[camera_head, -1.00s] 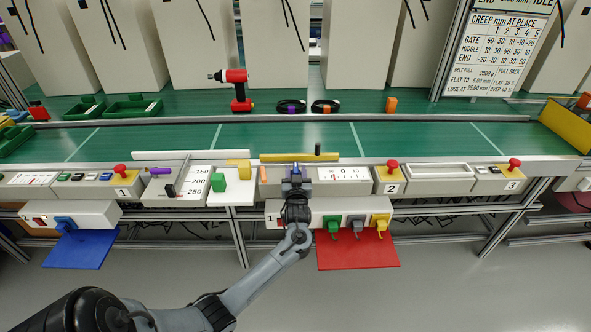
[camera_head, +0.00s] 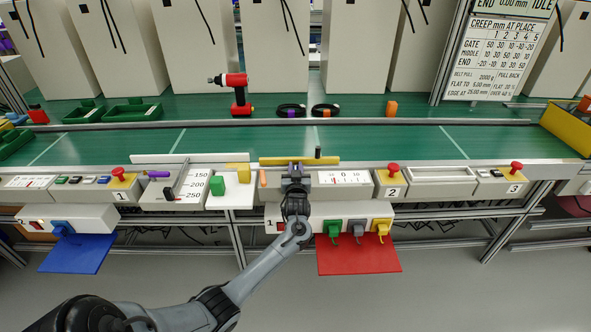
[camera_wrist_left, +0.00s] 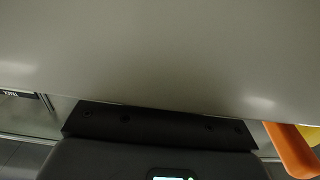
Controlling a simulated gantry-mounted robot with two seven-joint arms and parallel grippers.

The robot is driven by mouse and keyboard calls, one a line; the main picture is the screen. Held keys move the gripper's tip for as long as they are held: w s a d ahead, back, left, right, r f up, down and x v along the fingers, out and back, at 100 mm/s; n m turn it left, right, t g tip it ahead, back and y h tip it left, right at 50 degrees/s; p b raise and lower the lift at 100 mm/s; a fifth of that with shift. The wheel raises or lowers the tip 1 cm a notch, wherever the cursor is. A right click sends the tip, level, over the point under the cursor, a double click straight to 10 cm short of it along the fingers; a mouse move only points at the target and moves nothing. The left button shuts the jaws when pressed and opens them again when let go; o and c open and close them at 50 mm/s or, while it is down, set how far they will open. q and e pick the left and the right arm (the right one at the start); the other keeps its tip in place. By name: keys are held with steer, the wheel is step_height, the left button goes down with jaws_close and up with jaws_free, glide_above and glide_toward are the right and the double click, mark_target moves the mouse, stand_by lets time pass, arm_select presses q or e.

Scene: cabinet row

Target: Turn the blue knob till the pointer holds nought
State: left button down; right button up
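My left gripper (camera_head: 295,170) is at the front of the control box in the middle, just left of the white scale (camera_head: 343,178) with its nought mark. A small red pointer mark shows on the scale, too small to read exactly. The blue knob is not clearly visible; my gripper covers the spot beside the scale. Whether the fingers are open or shut on it cannot be made out. The left wrist view shows a plain grey surface close up, my dark gripper body and an orange piece (camera_wrist_left: 290,150) at the right. My right gripper is not in view.
An orange handle (camera_head: 263,179) stands just left of the gripper. A black peg (camera_head: 318,153) stands by the yellow bar behind it. Red button 2 (camera_head: 393,169) is to the right. Below are green, grey and yellow plugs above a red plate (camera_head: 359,260). The green belt (camera_head: 380,141) runs behind.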

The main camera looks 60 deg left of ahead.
arm_select(q)
steer(key=shift+r+m+t+h+p, duration=0.2)
steer(key=shift+m+t+h+p, duration=0.15)
steer(key=shift+t+p, duration=0.35)
steer(key=m+t+h+p, duration=0.2)
steer(key=shift+p, duration=0.4)
steer(key=shift+w+d+m+t+h+p, duration=0.1)
steer(key=shift+m+t+h+p, duration=0.35)
steer(key=shift+m+t+h, duration=0.15)
steer(key=shift+w+d+m+t+h+p, duration=0.1)
steer(key=shift+m+t+h+p, duration=0.35)
steer(key=shift+t+h, duration=0.1)
steer(key=shift+w+d+f+m+t+h+p, duration=0.1)
steer(key=shift+m+t+h+p, duration=0.15)
steer(key=shift+m+t+h, duration=0.35)
steer(key=shift+d+f+m+t+h+p, duration=0.15)
steer(key=shift+m+h, duration=0.25)
steer(key=shift+h, duration=0.4)
steer(key=c, duration=1)
jaws_free()
steer(key=shift+c, duration=0.2)
steer(key=shift+r, duration=0.1)
